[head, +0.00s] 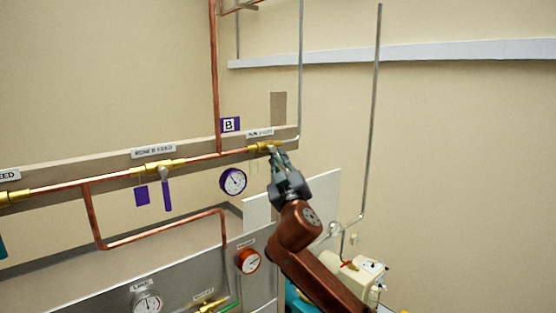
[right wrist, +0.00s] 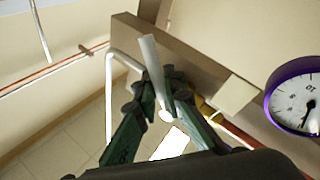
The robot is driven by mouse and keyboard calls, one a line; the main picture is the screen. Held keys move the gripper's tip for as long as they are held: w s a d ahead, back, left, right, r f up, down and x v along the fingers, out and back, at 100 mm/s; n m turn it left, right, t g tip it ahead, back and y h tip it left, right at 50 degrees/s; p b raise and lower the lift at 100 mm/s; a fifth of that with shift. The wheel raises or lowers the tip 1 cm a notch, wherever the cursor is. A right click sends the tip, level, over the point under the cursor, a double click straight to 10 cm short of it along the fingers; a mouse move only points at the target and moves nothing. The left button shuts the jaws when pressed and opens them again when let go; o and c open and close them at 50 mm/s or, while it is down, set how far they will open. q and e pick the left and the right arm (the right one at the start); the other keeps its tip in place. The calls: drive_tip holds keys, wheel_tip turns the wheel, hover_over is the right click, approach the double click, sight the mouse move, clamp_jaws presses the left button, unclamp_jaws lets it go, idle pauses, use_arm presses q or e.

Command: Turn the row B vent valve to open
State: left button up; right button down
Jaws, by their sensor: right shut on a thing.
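The row B vent valve (head: 259,149) is a brass body at the right end of the row B copper pipe, under a small label and right of the purple-edged "B" sign (head: 230,125). My right gripper (head: 276,156) is at this valve, reaching up from the lower right. In the right wrist view the gripper (right wrist: 160,92) is shut on the valve's pale grey lever (right wrist: 149,55), whose end sticks out past the fingers. The valve body is mostly hidden there by the fingers. My left gripper is not in view.
A brass feed valve (head: 158,166) with a purple lever (head: 166,190) sits left on the same pipe. A purple-rimmed gauge (head: 233,181) hangs just left of my gripper. A grey pipe (head: 300,70) rises beside the valve. A cream pump-like device (head: 358,278) stands at lower right.

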drive_tip(key=shift+f, duration=0.1)
drive_tip(key=c, duration=2)
unclamp_jaws()
drive_tip(key=shift+s, duration=0.1)
drive_tip(key=v, duration=1.1)
drive_tip(key=shift+s+f, duration=0.1)
drive_tip(key=shift+s, duration=0.3)
drive_tip(key=shift+c, duration=0.2)
